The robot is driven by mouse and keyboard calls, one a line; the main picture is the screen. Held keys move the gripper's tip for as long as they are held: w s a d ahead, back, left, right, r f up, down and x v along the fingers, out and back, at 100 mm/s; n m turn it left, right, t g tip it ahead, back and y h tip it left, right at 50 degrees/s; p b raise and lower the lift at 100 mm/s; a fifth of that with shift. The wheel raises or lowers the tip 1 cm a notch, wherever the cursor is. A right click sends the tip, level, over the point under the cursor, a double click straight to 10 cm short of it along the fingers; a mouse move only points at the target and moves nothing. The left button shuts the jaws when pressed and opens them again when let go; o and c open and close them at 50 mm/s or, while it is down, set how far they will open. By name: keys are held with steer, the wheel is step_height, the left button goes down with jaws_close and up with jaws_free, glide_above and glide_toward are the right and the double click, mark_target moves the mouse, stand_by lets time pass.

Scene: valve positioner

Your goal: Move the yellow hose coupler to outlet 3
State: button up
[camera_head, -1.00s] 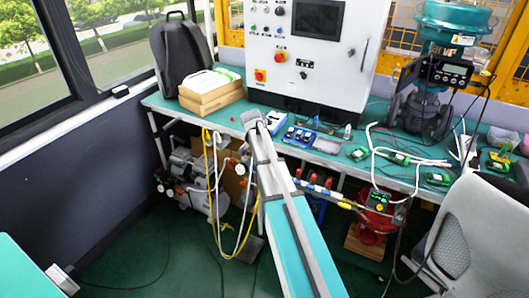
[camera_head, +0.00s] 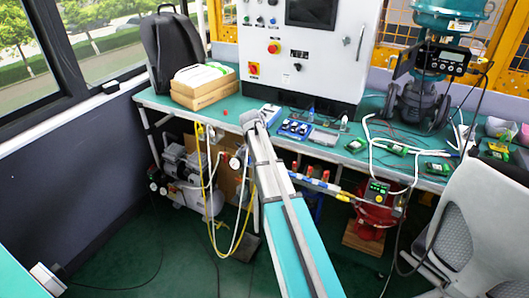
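A horizontal pipe manifold (camera_head: 318,182) with several red-topped outlets runs below the front edge of the bench. A small yellow piece (camera_head: 343,197) shows at its right end; I cannot tell whether it is the yellow hose coupler. A yellow hose (camera_head: 211,228) hangs in a loop left of my arm, beside a pale hose, and its end is not clear. The outlet numbers are too small to read. My teal and grey arm reaches from the bottom middle up to the bench front, left of the manifold. My gripper is not visible.
The green bench (camera_head: 220,112) carries boxes (camera_head: 204,87), a control cabinet (camera_head: 310,50) and a valve actuator (camera_head: 440,65). A compressor (camera_head: 187,185) stands below left, a red device (camera_head: 372,215) below right. An office chair (camera_head: 470,225) blocks the right. Open green floor (camera_head: 130,250) lies at left.

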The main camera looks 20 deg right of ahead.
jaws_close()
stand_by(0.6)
